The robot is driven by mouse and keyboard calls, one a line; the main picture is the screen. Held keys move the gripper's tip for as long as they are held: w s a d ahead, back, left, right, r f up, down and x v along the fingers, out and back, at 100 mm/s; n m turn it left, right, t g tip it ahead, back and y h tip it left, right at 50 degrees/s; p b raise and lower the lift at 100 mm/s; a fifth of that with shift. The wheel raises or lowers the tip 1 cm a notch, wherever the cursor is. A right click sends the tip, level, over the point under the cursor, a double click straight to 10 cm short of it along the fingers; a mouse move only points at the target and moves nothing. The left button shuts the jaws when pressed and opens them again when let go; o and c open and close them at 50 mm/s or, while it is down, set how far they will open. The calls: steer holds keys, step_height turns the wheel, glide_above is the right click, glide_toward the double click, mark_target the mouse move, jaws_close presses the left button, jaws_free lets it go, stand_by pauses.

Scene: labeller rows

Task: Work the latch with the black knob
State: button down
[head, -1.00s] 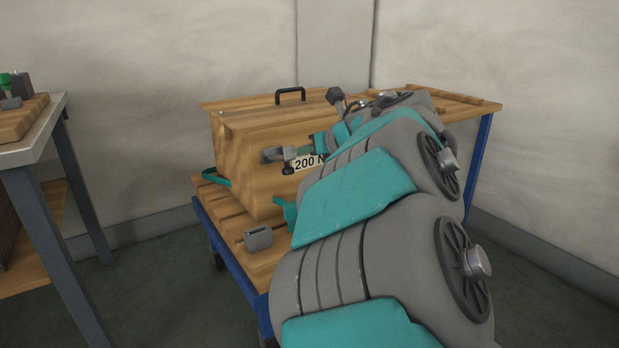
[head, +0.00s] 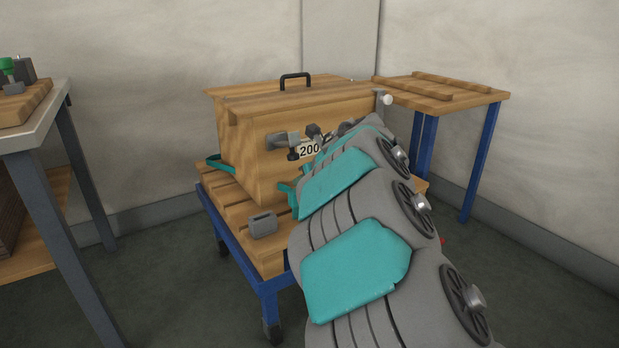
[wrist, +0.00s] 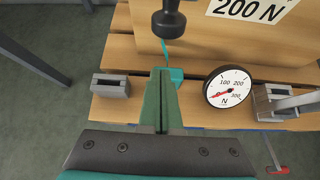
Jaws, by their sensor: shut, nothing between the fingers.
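The black knob (head: 293,154) hangs from a grey latch (head: 282,139) on the front of a wooden box (head: 240,160), left of a "200 N" label (head: 309,149). In the wrist view the knob (wrist: 169,22) is dark and round at the top edge, on a dark stem. My gripper (wrist: 162,72) points towards it with its green fingers shut and nothing between them. A gap shows between fingertips and knob in that picture. In the head view my arm hides the fingers and the box's lower right front.
A round dial (wrist: 230,87) marked N has its red needle near the low end. The box stands on a blue-framed trolley (head: 243,275) with a grey slotted block (head: 262,224) on it. A workbench (head: 40,130) is at left, a wooden-topped table (head: 440,97) behind right.

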mark_target(296, 159)
steer(key=shift+w+a+r+p, duration=0.2)
steer(key=shift+w+r, duration=0.1)
steer(key=shift+r, duration=0.7)
steer(key=shift+w+a+r+p, duration=0.1)
steer(key=shift+w+r+p, duration=0.15)
steer(key=shift+r, duration=0.7)
steer(key=r+p, duration=0.1)
steer(key=p, duration=0.3)
steer(key=shift+w+r+h, duration=0.15)
steer(key=shift+r+h, duration=0.15)
steer(key=shift+r, duration=0.1)
steer(key=shift+f+g, duration=0.1)
steer(key=shift+g, duration=0.3)
steer(key=shift+f, duration=0.2)
